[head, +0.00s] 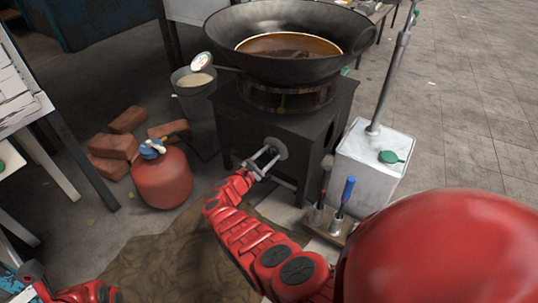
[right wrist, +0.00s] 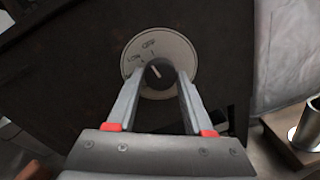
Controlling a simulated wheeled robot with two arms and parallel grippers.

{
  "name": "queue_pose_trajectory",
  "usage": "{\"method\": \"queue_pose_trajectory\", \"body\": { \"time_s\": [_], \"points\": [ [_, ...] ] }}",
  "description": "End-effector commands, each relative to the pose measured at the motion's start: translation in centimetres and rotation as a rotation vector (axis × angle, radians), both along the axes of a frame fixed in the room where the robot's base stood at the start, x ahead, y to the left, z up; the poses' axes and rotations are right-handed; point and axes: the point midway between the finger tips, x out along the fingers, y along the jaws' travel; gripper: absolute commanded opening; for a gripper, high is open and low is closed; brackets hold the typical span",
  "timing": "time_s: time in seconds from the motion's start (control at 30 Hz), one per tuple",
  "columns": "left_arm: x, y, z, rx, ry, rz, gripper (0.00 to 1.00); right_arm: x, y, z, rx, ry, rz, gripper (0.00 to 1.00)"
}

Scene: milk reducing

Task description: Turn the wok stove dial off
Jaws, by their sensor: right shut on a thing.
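The wok stove (head: 315,125) is a dark box with a large black wok (head: 220,35) on top. Its dial (right wrist: 158,73) is a dark round knob with a pale pointer line, set on a grey plate (right wrist: 187,52) marked OFF and LOW. My right gripper (head: 262,163) reaches the stove's front, and in the right wrist view its fingers (right wrist: 160,82) are shut on the dial, one on each side. The pointer tilts toward the upper left, near the marks. My left arm shows at the lower left of the head view, and its gripper (head: 30,275) is only partly visible there.
A red gas cylinder (head: 162,178) and bricks (head: 115,146) stand left of the stove. A bucket (head: 193,85) is behind them. Brown cloth (head: 170,255) lies in front.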

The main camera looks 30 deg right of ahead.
Motion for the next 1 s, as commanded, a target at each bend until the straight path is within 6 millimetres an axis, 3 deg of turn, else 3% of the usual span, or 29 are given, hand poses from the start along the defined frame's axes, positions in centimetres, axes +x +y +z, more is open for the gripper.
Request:
{"method": "queue_pose_trajectory", "body": {
  "time_s": [0.4,0.97,1.0],
  "points": [
    [-1.2,0.8,0.4,-0.041,-0.072,-0.030,0.50,-0.1,0.0,0.0,0.067,-0.163,-0.001,0.00],
    [-1.5,1.0,0.5,-0.051,-0.087,-0.038,0.50,0.0,0.0,0.0,0.080,-0.191,-0.002,0.00],
    [-1.5,1.0,0.5,-0.051,-0.087,-0.038,0.50,0.0,0.0,0.0,0.080,-0.191,-0.002,0.57]
  ]
}}
